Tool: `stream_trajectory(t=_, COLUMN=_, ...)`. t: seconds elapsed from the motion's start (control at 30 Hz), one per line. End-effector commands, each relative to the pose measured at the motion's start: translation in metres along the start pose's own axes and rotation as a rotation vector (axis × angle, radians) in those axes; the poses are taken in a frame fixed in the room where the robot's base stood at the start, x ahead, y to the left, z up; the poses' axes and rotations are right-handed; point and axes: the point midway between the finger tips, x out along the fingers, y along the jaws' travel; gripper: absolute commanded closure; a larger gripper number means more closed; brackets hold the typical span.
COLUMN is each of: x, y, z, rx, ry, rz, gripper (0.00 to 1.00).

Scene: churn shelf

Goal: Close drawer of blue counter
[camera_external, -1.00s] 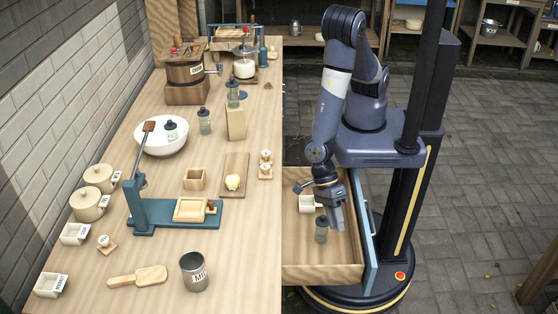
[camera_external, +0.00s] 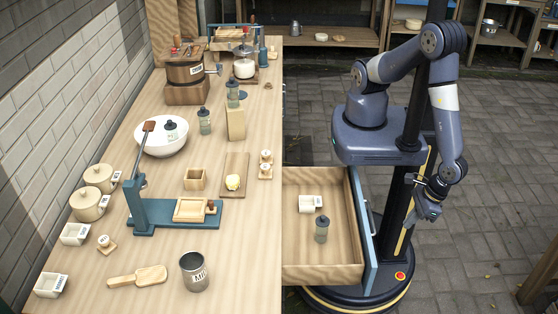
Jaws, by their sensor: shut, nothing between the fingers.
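The drawer (camera_external: 300,274) of the counter (camera_external: 236,270) stands pulled out to the right of the wooden top. Its front panel is blue, with a handle (camera_external: 370,220) on the outer side. Inside the drawer are a small white labelled box (camera_external: 310,203) and a glass jar with a dark lid (camera_external: 321,229). My gripper (camera_external: 428,214) is shut and empty. It hangs outside the drawer, to the right of the blue front and apart from it, beyond my column.
The counter top holds a white bowl (camera_external: 162,146), a blue press (camera_external: 148,220), a metal mug (camera_external: 194,271), pots and several small items. Paved floor (camera_external: 500,170) lies open to the right. Shelves (camera_external: 500,35) stand at the back.

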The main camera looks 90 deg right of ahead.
Motion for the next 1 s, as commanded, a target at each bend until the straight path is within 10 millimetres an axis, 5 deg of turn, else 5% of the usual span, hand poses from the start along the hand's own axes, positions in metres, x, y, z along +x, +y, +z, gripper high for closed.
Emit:
stream_trajectory(t=0.1, x=0.025, y=-0.001, z=-0.006, rx=0.001, ry=-0.003, rz=-0.007, gripper=1.00)
stream_trajectory(t=0.43, x=0.059, y=0.000, z=-0.012, rx=0.003, ry=-0.001, rz=-0.003, gripper=1.00)
stream_trajectory(t=0.87, x=0.146, y=-0.001, z=-0.012, rx=0.002, ry=-0.001, rz=-0.004, gripper=1.00)
stream_trajectory(t=1.0, x=0.145, y=0.000, z=0.014, rx=0.004, ry=-0.001, rz=-0.003, gripper=1.00)
